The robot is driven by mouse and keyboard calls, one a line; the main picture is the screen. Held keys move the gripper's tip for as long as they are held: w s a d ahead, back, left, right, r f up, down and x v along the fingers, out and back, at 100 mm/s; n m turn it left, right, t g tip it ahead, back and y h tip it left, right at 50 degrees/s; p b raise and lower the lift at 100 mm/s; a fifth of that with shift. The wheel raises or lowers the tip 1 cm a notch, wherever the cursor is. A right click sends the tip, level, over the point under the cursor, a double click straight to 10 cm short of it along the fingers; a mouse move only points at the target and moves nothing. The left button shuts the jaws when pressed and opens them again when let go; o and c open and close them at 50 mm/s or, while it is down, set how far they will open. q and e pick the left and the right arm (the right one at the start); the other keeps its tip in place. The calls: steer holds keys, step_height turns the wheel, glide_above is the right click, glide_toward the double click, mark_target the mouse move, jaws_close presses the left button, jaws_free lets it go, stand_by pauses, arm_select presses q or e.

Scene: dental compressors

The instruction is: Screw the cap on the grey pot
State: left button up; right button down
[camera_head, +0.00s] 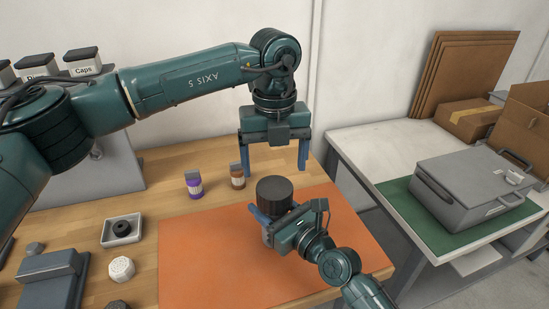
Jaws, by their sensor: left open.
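The black cap (274,191) is on top of the grey pot (267,238), over the orange mat. It looks level, but I cannot tell how far it is threaded. Only a small part of the pot shows beneath the cap, behind my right gripper. My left gripper (274,172) points down above the cap, open and empty, its two blue fingers spread wide. My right gripper (262,222) comes in from the lower right, with a blue finger against the pot's side just below the cap. Its other finger is mostly hidden.
The orange mat (195,258) is mostly clear. A purple bottle (194,185) and a brown bottle (237,176) stand behind it. A small tray (122,231) with a black ring and a white knob (121,268) are left. A grey case (472,188) lies on the right table.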

mark_target(274, 187)
arm_select(q)
steer(key=shift+n, duration=0.8)
steer(key=shift+f, duration=3.95)
steer(key=shift+c, duration=0.3)
steer(key=c, duration=0.9)
steer(key=m, duration=0.3)
steer(key=o, duration=1.1)
steer(key=shift+c, duration=0.2)
